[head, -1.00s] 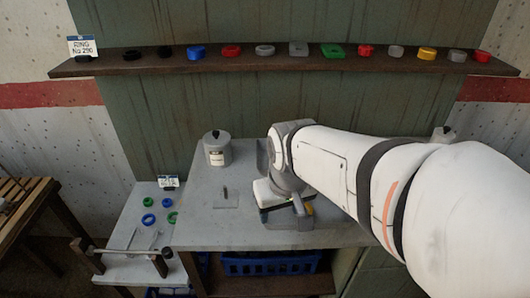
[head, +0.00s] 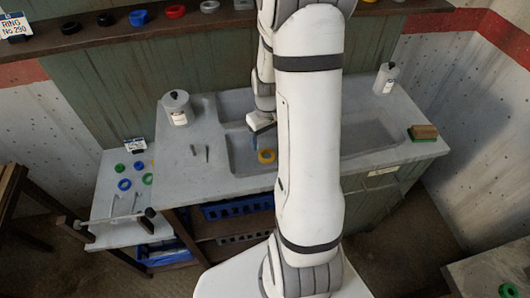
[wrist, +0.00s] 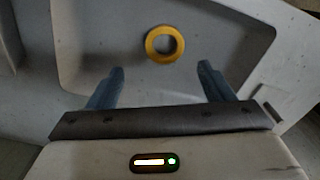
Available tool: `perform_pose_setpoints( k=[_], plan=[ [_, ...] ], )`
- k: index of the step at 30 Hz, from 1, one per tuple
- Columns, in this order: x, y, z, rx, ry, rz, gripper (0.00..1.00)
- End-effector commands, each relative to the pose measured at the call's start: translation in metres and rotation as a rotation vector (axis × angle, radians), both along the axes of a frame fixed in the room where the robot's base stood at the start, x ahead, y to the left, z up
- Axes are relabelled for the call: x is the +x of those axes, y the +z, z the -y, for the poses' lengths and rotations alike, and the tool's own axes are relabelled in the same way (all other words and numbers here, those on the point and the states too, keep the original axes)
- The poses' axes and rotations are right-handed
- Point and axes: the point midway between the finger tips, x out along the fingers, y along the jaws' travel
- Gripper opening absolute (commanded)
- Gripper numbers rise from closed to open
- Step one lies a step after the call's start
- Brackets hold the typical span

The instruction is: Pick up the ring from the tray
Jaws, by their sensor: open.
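A yellow ring (head: 266,160) lies flat on the floor of a grey sunken tray (head: 232,160) in the counter. In the wrist view the yellow ring (wrist: 165,59) is just beyond my fingertips, roughly centred between them. My gripper (wrist: 161,67) is open and empty, with its two blue-grey fingers apart. In the head view my gripper (head: 254,127) is above the tray, behind and slightly left of the ring. My arm hides part of the tray in the head view.
A lidded grey canister (head: 177,110) stands on the counter's left, and another canister (head: 385,80) at the back right. A sponge block (head: 423,133) sits at the right. A lower side table (head: 105,200) holds green and blue rings. A shelf (head: 100,37) of rings runs behind.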

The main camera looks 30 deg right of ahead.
Motion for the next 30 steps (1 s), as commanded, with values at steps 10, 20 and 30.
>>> perform_pose_setpoints(
  k=[10,20,30],
  plan=[
    [-0.011,-0.038,-0.008,0.002,0.001,-0.005,0.74],
    [-0.009,-0.059,-0.007,0.0,0.001,0.0,0.74],
    [-0.009,-0.059,-0.007,0.0,0.002,0.001,0.59]
  ],
)
